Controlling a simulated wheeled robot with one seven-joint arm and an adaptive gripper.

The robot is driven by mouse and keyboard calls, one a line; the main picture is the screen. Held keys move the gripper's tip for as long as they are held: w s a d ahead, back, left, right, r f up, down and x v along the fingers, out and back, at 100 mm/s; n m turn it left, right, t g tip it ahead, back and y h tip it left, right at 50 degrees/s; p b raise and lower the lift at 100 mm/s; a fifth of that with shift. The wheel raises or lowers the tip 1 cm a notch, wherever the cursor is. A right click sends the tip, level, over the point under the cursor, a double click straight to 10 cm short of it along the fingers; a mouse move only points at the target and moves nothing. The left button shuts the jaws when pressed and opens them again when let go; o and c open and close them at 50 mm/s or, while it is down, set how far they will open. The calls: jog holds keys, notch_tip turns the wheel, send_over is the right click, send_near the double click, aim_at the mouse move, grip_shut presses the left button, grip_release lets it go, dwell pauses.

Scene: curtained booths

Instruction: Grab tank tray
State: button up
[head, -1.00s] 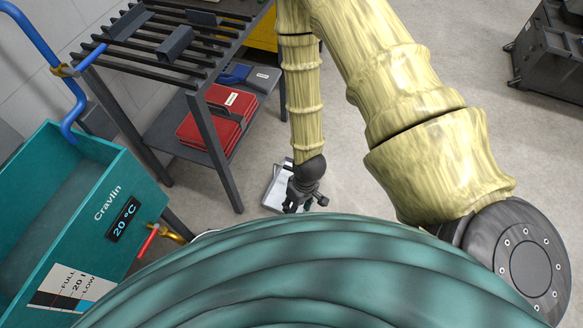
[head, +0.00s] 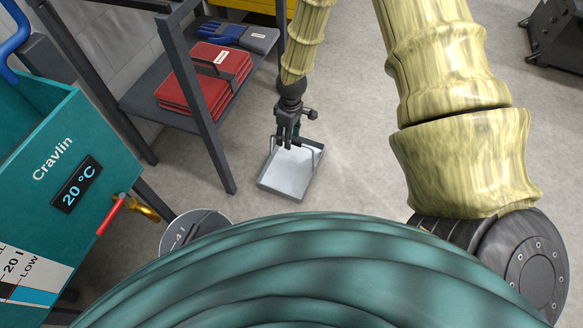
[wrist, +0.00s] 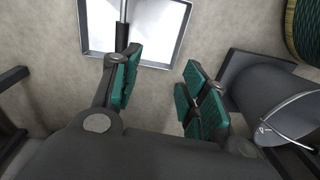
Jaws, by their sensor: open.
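A shallow silver tray (head: 290,178) with a raised rim lies flat on the floor, right of the dark rack. My gripper (head: 288,142) is above its far edge in the head view and hides part of that edge. In the wrist view the tray (wrist: 165,32) is at the top, beyond the fingers. My gripper (wrist: 165,90) has its green-padded fingers spread, with bare floor between them. A dark-gripped bar (wrist: 123,35) reaches over the tray beside the left finger. I cannot tell whether they touch. A teal tank (head: 70,160) reading 20 °C stands at the left.
A dark rack (head: 205,110) stands left of the tray, with red cases (head: 205,78) on its lower shelf. A brass tap with a red lever (head: 112,214) sticks out of the tank. A grey round vessel (wrist: 275,90) is right of my fingers. Floor right of the tray is clear.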

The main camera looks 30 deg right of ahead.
jog(key=shift+n+h, duration=0.4)
jog(key=w+d+b, duration=0.1)
jog(key=w+d+f+b, duration=0.1)
jog(key=w+d+b, duration=0.1)
jog(key=w, duration=0.1)
jog(key=shift+d+f, duration=0.1)
jog(key=shift+f, duration=0.15)
notch_tip(320, 180, down, 5)
jog(key=shift+w+f+b, duration=0.1)
jog(key=shift+f+b, duration=0.1)
jog(key=shift+b, duration=0.9)
jog(key=shift+w+d+f+b, duration=0.1)
jog(key=shift+d+f+b, duration=0.1)
jog(key=shift+f+b, duration=0.9)
jog(key=shift+w+d+f+b, duration=0.15)
jog(key=shift+f+b, duration=0.5)
jog(key=shift+f, duration=0.85)
grip_shut()
